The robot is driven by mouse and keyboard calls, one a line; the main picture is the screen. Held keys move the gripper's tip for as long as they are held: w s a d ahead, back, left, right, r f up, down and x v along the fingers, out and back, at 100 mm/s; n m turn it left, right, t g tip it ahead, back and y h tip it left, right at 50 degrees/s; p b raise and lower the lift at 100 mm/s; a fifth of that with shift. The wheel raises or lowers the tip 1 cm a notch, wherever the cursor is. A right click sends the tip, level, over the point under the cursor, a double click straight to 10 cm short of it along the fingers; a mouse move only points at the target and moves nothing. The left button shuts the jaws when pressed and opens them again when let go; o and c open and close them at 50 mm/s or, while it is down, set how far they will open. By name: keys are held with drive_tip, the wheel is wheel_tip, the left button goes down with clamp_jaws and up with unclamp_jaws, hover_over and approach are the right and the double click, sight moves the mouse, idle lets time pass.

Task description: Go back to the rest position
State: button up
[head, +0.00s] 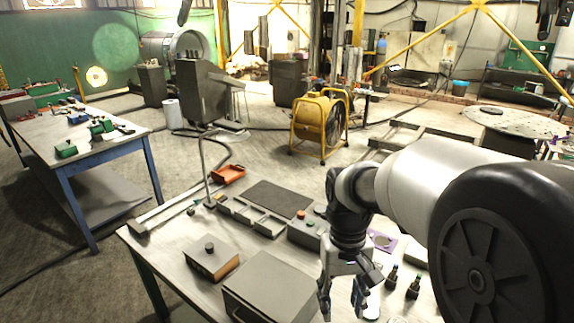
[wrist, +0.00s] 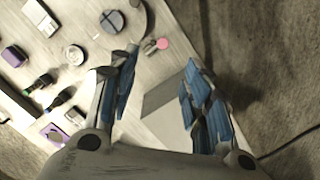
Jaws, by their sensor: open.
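My gripper (head: 342,292) hangs from my arm over the front right part of the near table (head: 165,240) in the head view. Its fingers point down, spread apart, with nothing between them. In the wrist view my gripper (wrist: 158,92) also shows open, its blue-padded fingers apart above the table. A grey box (head: 270,290) lies on the table to the left of my gripper. Part of the table's right side is hidden behind my arm.
A box with a black knob (head: 211,260), a dark mat (head: 278,198), an orange tray (head: 228,174) and a box with a red button (head: 303,230) lie on the near table. A blue-legged table (head: 90,150) stands left. A yellow fan (head: 320,122) stands behind on open floor.

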drive_tip(key=s+d+r+t, duration=0.1)
drive_tip(key=s+r+t, duration=0.2)
drive_tip(key=s, duration=0.5)
drive_tip(key=s+d+r+m+t, duration=0.1)
drive_tip(key=s+d+r+t, duration=0.1)
drive_tip(key=s, duration=0.6)
wheel_tip(320, 180, up, 2)
drive_tip(key=shift+s+r+t, duration=0.1)
drive_tip(key=shift+s+t, duration=0.1)
drive_tip(key=shift+t, duration=0.5)
